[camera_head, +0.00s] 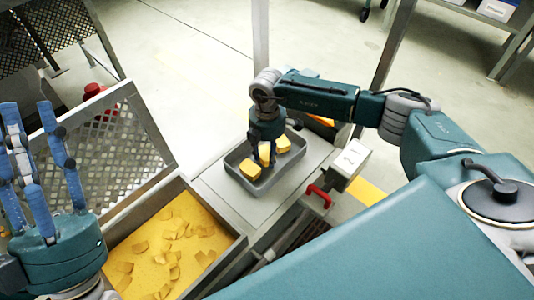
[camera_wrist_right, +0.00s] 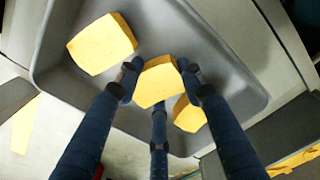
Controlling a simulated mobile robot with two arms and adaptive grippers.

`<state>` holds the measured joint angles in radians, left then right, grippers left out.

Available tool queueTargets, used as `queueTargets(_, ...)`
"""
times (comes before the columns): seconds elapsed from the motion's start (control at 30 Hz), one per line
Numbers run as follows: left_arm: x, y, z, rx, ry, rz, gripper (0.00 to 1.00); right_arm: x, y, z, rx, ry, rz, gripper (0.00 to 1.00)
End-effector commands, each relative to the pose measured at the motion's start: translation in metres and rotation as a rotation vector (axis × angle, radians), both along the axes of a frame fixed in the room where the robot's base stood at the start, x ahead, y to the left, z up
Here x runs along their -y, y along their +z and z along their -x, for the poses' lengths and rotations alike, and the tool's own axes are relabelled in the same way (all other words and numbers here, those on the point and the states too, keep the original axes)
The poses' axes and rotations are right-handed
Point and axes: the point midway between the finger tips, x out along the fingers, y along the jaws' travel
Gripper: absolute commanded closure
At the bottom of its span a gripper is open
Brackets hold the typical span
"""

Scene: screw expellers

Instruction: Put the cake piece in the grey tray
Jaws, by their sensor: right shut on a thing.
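The grey tray (camera_head: 277,176) stands on the metal ledge in the middle of the head view and fills much of the right wrist view (camera_wrist_right: 215,60). My right gripper (camera_head: 265,156) points down into it, its fingers shut on a yellow cake piece (camera_wrist_right: 158,82). I cannot tell whether this piece touches the tray floor. One more yellow piece (camera_head: 250,169) lies on the left of the tray and another (camera_head: 283,143) on the right. My left gripper (camera_head: 40,165) is open and empty at the left, fingers pointing up.
A bin (camera_head: 140,238) of yellow flakes lies in front, left of the tray. A perforated metal panel (camera_head: 100,150) rises behind it. A white box with a red handle (camera_head: 318,195) stands right of the tray. An orange piece (camera_head: 322,120) shows behind my right arm.

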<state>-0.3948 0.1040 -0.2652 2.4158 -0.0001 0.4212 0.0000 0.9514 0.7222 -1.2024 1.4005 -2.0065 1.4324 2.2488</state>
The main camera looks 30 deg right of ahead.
Motion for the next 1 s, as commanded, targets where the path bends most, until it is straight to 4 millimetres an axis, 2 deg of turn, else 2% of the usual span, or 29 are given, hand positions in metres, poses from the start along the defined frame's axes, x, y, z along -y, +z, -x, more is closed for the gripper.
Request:
queueTargets(0.03, 0.0, 0.001, 0.001, 0.007, 0.0, 0.002, 0.61, 0.0, -0.002, 0.0, 0.0, 0.0, 0.0, 0.88)
queueTargets(0.07, 0.0, 0.001, 0.001, 0.008, 0.0, 0.002, 0.61, 0.0, -0.001, 0.0, 0.0, 0.0, 0.0, 0.56)
queueTargets(0.1, 0.0, 0.001, 0.001, 0.007, 0.0, 0.002, 0.61, 0.0, -0.001, 0.0, 0.0, 0.0, 0.0, 0.54)
queueTargets(0.4, 0.0, 0.001, 0.001, 0.005, -0.001, 0.001, 0.61, 0.0, 0.001, 0.0, 0.0, 0.0, 0.0, 0.54)
queueTargets(0.5, 0.001, -0.002, -0.005, -0.027, 0.001, -0.008, 0.61, 0.0, 0.006, 0.0, 0.001, 0.0, -0.001, 0.54)
queueTargets(0.67, 0.004, -0.023, -0.027, -0.158, 0.009, -0.046, 0.61, 0.0, 0.023, 0.0, 0.0, 0.0, -0.001, 0.54)
queueTargets(1.0, 0.006, -0.096, -0.068, -0.519, 0.029, -0.149, 0.61, 0.0, 0.073, -0.001, 0.002, -0.001, 0.0, 0.54)
